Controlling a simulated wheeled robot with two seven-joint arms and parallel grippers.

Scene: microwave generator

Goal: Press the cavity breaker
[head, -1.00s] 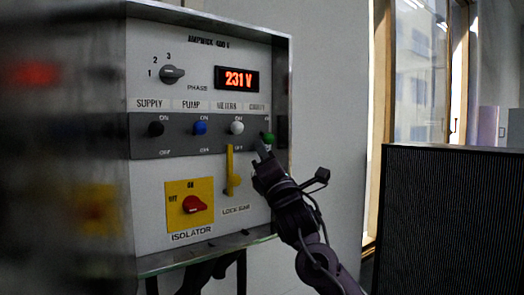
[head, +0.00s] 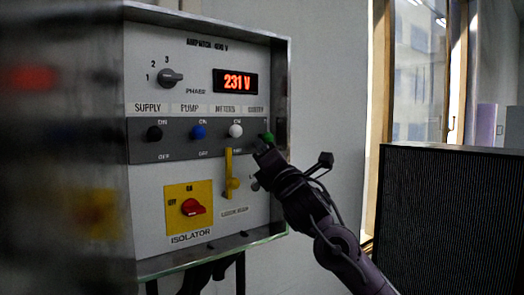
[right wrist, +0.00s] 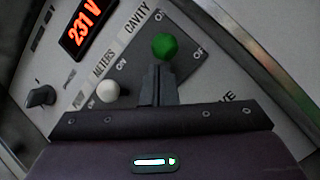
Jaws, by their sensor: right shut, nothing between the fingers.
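The cavity breaker is a lever with a green knob (head: 268,137), at the right end of the grey breaker strip. The knob also shows in the right wrist view (right wrist: 165,46), beside the CAVITY label and between its two position labels. My right gripper (head: 262,147) is shut and empty, with its fingertips just below the green knob. In the right wrist view the closed fingers (right wrist: 158,72) point at the underside of the knob. I cannot tell whether they touch it. The fingers hide the lever below the knob. My left gripper is not in view.
Left of the cavity breaker are white (head: 236,130), blue (head: 198,131) and black (head: 154,132) knobs. A yellow bar (head: 229,172) hangs below the strip. The red isolator switch (head: 193,207) is lower left. The display (head: 236,82) reads 231 V. A metal rim frames the panel.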

